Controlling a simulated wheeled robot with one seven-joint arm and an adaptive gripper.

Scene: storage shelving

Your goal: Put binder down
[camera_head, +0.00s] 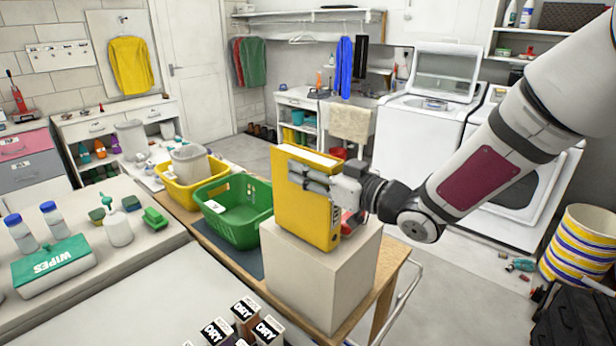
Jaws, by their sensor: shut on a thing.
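A yellow binder (297,211) stands upright at the right end of the wooden table. My gripper (318,182) reaches in from the right and is shut on the binder near its upper right part, with grey fingers across its face. A pale beige box (310,285) with a flat top is directly under the binder. The binder's lower edge appears at the box top; I cannot tell whether it touches or hovers slightly. The binder's back side is hidden.
A green basket (233,228) stands close left of the binder, with a yellow basket (182,192) beyond it. The wooden table (372,300) has a bare strip right of the box. Black DRY boxes (245,310) are in front. Washing machines (428,120) stand behind my arm.

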